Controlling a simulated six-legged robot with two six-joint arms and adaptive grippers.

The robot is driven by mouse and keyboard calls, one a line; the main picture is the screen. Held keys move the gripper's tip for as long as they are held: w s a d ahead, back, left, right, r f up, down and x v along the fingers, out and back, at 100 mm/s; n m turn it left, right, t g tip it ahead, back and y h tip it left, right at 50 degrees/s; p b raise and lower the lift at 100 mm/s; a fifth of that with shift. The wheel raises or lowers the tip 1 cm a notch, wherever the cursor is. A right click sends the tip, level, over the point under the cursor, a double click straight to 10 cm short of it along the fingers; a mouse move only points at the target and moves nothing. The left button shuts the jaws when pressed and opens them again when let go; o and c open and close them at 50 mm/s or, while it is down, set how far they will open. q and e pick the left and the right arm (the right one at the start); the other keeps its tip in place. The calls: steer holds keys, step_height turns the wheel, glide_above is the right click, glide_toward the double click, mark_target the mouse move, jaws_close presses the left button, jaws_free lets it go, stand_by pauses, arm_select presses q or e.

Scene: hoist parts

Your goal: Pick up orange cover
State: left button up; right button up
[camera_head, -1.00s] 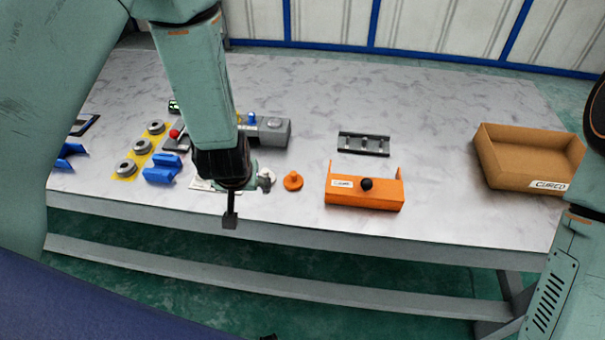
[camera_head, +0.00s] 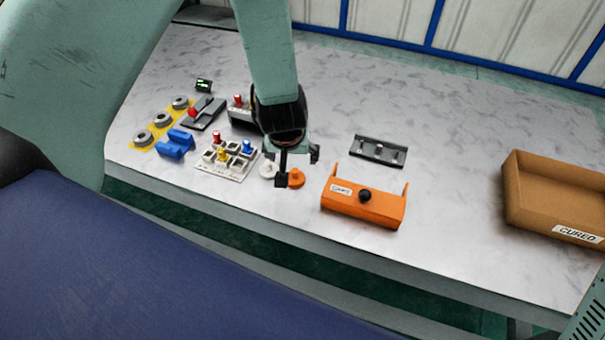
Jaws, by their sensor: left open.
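The orange cover (camera_head: 360,204) lies on the table right of centre. It has upright end walls, a black knob on top and a white label at its left. My left gripper (camera_head: 296,170) is open and empty, pointing down left of the cover and apart from it. It hangs in front of a small orange knobbed part (camera_head: 297,179), partly hiding it. Whether it touches that part cannot be told. My right gripper is out of view; a piece of my right arm shows at the lower right corner.
A cardboard box (camera_head: 515,202) marked CURED stands at the right. A grey rail part (camera_head: 379,150) lies behind the cover. The table between cover and box is clear.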

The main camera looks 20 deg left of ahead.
mark_target(295, 170)
arm_select(q)
steer(key=shift+d, duration=0.3)
steer(key=shift+s+d+f+g, duration=0.1)
steer(key=shift+d+f+g, duration=0.25)
steer(key=shift+f, duration=0.35)
steer(key=x, duration=0.4)
steer(key=b+x, duration=0.1)
steer(key=x, duration=0.1)
steer(key=shift+a+r, duration=0.1)
steer(key=shift+a, duration=0.3)
steer(key=shift+f, duration=0.25)
steer(key=shift+a, duration=0.15)
steer(key=shift+d, duration=0.2)
steer(key=c, duration=0.5)
steer(key=shift+a, duration=0.1)
steer(key=c, duration=0.6)
